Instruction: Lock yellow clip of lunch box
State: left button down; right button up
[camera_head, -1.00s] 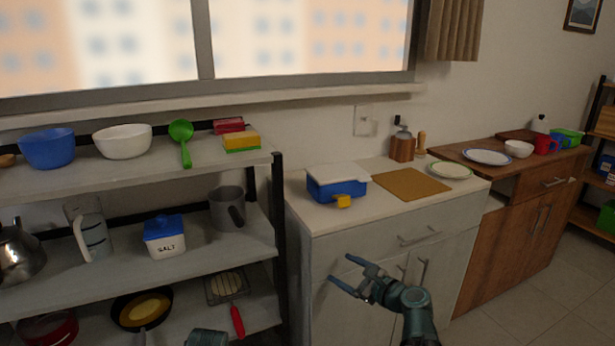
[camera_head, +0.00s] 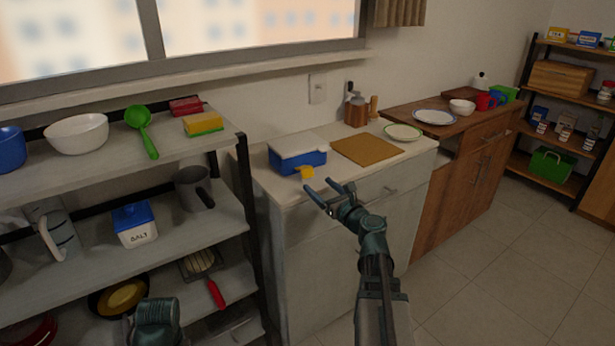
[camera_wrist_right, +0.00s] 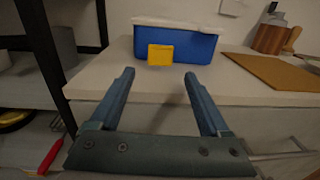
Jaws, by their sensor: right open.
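A blue lunch box (camera_head: 296,158) with a white lid (camera_head: 298,144) sits on the white counter near its left end. Its yellow clip (camera_head: 306,172) sticks out from the front side, low on the box. In the right wrist view the clip (camera_wrist_right: 160,54) hangs on the front of the blue box (camera_wrist_right: 192,44). My right gripper (camera_head: 328,199) is open and empty in front of the counter edge, just short of the clip. In the wrist view its fingers (camera_wrist_right: 158,78) point toward the box, with the clip beyond and between them. My left gripper is not visible; only a part of my left arm shows at the bottom.
A brown cutting board (camera_head: 366,149) lies right of the box, with a green-rimmed plate (camera_head: 403,132) and wooden block (camera_head: 356,112) beyond. A black-framed shelf (camera_head: 243,215) stands close on the left. The counter's front strip before the box is bare.

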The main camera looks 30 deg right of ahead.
aim_at(309, 177)
jog(key=w, duration=0.7)
jog(key=shift+w, duration=0.1)
